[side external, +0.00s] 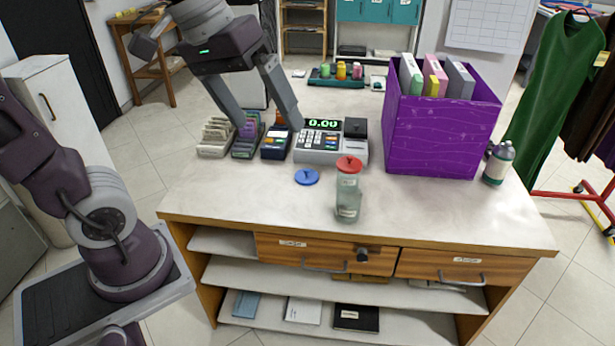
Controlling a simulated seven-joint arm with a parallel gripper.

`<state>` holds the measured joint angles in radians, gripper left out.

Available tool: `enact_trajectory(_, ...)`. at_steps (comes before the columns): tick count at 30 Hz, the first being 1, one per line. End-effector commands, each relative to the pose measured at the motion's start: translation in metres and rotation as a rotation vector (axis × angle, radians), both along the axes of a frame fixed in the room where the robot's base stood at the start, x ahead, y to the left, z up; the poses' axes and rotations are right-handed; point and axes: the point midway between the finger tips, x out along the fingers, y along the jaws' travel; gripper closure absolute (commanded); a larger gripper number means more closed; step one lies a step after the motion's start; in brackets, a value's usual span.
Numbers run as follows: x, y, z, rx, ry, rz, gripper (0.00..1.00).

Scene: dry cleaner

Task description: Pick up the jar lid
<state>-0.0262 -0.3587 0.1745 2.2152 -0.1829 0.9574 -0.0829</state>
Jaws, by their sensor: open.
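A blue lid (307,177) with a small knob lies flat on the counter top, left of a clear glass jar (348,205). A red lid (349,164) with a knob sits on top of the jar, which stands upright near the front edge. My gripper (270,124) is open, its two fingers pointing down and spread wide, with nothing seen held between them. In the picture it is above and left of both lids, in front of the card trays and cash register; its exact height is hard to tell.
A cash register (331,143) stands just behind the lids, with card trays (247,138) to its left. A purple box (440,135) of folders and a bottle (497,163) stand at right. The counter's front (260,215) is clear.

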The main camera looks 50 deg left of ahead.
Motion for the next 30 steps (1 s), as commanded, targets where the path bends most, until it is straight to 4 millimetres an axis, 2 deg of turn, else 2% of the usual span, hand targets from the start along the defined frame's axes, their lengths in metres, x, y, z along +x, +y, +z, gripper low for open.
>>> enact_trajectory(1,0.038,0.016,-0.002,-0.067,0.059,0.111,0.07)
enact_trajectory(3,0.088,0.043,-0.011,-0.146,0.122,0.275,0.07)
enact_trajectory(5,0.128,0.070,-0.027,-0.190,0.172,0.411,0.07)
enact_trajectory(6,0.154,0.090,-0.042,-0.209,0.200,0.500,0.07)
enact_trajectory(8,0.188,0.122,-0.070,-0.219,0.237,0.624,0.07)
enact_trajectory(9,0.207,0.142,-0.092,-0.218,0.260,0.699,0.07)
enact_trajectory(11,0.232,0.173,-0.129,-0.199,0.289,0.799,0.07)
enact_trajectory(12,0.245,0.191,-0.155,-0.182,0.307,0.855,0.07)
enact_trajectory(15,0.266,0.224,-0.220,-0.127,0.346,0.946,0.07)
enact_trajectory(18,0.274,0.241,-0.271,-0.082,0.379,0.985,0.07)
enact_trajectory(19,0.274,0.243,-0.282,-0.072,0.386,0.991,0.07)
enact_trajectory(21,0.275,0.246,-0.300,-0.058,0.398,0.998,0.07)
enact_trajectory(30,0.270,0.246,-0.345,-0.049,0.408,1.000,0.07)
